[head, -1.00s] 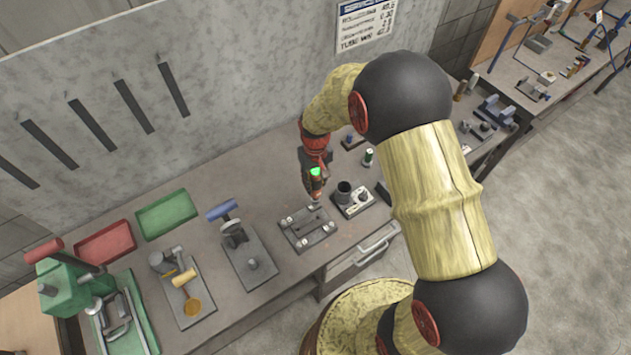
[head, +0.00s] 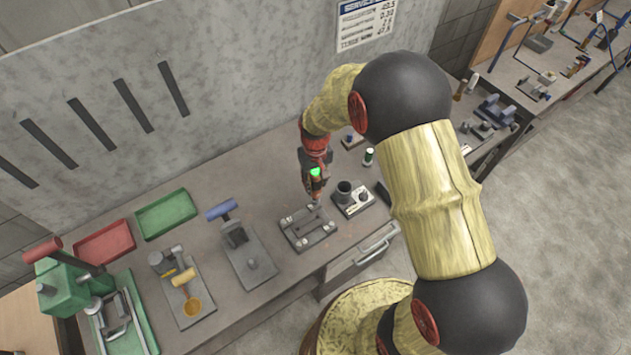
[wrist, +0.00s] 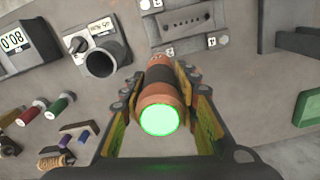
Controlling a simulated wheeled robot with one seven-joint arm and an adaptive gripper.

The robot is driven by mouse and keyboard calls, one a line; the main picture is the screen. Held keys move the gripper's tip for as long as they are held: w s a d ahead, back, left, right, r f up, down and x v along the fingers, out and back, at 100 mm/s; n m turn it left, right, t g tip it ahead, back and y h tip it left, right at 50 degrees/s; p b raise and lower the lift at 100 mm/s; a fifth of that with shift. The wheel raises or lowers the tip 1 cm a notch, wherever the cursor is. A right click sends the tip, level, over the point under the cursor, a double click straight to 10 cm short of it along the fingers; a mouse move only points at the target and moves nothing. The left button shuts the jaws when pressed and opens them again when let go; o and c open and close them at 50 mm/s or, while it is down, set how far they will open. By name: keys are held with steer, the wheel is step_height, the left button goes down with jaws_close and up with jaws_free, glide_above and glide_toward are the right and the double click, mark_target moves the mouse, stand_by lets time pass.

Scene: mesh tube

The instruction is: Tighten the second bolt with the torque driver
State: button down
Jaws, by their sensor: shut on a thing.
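My gripper (wrist: 162,95) is shut on the torque driver (wrist: 166,78), an orange-brown cylinder whose rear end glows green. In the head view, the driver (head: 316,184) hangs roughly upright below my gripper (head: 316,168), with its tip at the back right part of a grey bolt plate (head: 308,238). The plate (wrist: 186,24) also shows in the wrist view, beyond the driver, with bolts at its corners. The driver body hides its own tip there, so I cannot tell whether the tip sits on a bolt.
A small box with a dark round cup (head: 345,189) stands just right of the plate. A fixture with a blue handle (head: 238,236) stands to the left. Green (head: 166,214) and red (head: 104,242) trays lie further left. Bare bench lies behind the plate.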

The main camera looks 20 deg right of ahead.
mark_target(316, 171)
steer(key=shift+f+b, duration=0.55)
steer(key=shift+b, duration=0.15)
stand_by(1.6)
steer(key=shift+r, duration=0.1)
stand_by(0.3)
steer(key=shift+r+p, duration=1.75)
steer(key=shift+r, duration=1.25)
